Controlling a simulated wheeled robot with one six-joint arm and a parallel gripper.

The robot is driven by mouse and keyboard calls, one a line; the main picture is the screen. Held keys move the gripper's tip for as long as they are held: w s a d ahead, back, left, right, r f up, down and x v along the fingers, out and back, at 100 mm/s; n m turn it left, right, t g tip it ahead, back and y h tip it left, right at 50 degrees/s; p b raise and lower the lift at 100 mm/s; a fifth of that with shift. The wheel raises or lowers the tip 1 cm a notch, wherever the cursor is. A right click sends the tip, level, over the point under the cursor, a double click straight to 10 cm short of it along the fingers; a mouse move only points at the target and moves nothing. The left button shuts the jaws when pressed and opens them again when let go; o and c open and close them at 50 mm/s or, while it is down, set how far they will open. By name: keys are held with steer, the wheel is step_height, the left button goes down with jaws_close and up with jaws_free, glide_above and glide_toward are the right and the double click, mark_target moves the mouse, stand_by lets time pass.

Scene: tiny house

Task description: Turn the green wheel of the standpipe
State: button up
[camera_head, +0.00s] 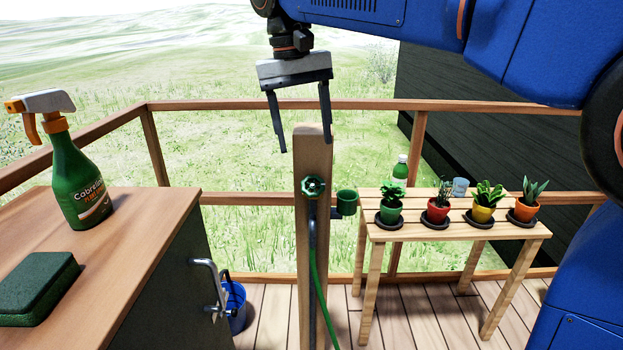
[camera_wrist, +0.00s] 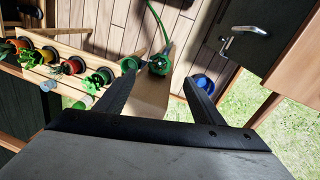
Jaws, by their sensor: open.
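The green wheel (camera_head: 313,187) is mounted on the front of the wooden standpipe post (camera_head: 312,240), near its top. A grey pipe and a green hose (camera_head: 321,285) run down below it. My gripper (camera_head: 281,148) is open and empty, fingers pointing down, above and slightly left of the post top as seen in the head view. In the wrist view, the wheel (camera_wrist: 160,65) shows beyond the fingertips of my gripper (camera_wrist: 162,84), with the post top between the fingers. The gripper appears apart from the wheel.
A slatted table (camera_head: 460,226) with several potted plants and a bottle (camera_head: 400,168) stands right of the post. A green cup (camera_head: 346,202) sits beside the post. At left are a cabinet (camera_head: 150,215), spray bottle (camera_head: 75,170), sponge (camera_head: 38,285) and blue bucket (camera_head: 235,305). A railing (camera_head: 230,104) runs behind.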

mark_target(313, 185)
steer(key=f, duration=0.3)
steer(key=d+f, duration=0.1)
steer(key=f, duration=0.6)
steer(key=shift+w+d+f, duration=0.15)
steer(key=shift+d+f, duration=0.1)
steer(key=c, duration=1)
